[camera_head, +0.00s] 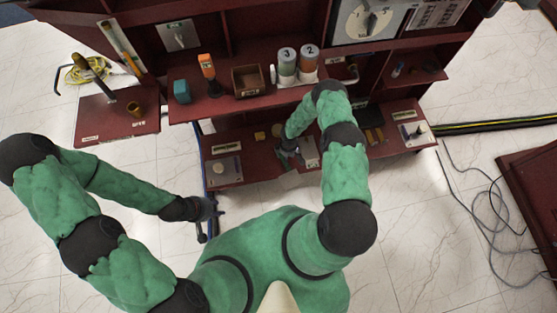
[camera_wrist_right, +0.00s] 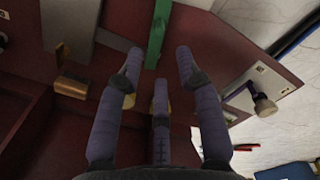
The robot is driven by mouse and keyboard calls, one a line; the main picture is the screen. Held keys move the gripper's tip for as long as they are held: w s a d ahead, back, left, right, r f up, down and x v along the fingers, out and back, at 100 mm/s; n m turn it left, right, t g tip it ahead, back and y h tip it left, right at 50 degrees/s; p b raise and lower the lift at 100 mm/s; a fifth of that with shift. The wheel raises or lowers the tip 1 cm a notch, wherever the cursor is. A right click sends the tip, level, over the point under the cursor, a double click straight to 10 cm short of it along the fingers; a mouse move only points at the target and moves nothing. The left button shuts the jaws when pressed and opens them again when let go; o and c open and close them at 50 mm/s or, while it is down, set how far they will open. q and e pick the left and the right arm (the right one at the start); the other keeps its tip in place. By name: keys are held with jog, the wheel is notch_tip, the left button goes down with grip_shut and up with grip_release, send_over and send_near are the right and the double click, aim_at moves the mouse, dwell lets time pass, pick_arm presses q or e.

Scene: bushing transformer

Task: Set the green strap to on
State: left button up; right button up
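The green strap (camera_wrist_right: 158,36) shows in the right wrist view as a narrow upright band at the top centre, against the dark red workbench. My right gripper (camera_wrist_right: 159,64) has its purple-grey fingers spread, with the strap's lower end just beyond and between the two upper fingertips; I see nothing held. In the head view my right gripper (camera_head: 287,150) is low over the bench's lower shelf, and I cannot make out the strap there. My left gripper (camera_head: 205,214) hangs over the floor left of my body, away from the bench; its finger opening is too small to tell.
In the right wrist view a brass-coloured block (camera_wrist_right: 72,86) lies left of the fingers, and a plate with a knob (camera_wrist_right: 264,104) is at the right. In the head view an open box (camera_head: 248,80) and bottles numbered 2 and 3 (camera_head: 287,62) stand on the upper shelf. Cables (camera_head: 485,210) lie right.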

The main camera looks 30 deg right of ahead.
aim_at(285, 167)
notch_tip(285, 167, down, 11)
jog(key=b, duration=0.5)
jog(key=shift+r+b, duration=0.2)
jog(key=shift+b, duration=0.1)
jog(key=shift+c, duration=0.3)
grip_shut()
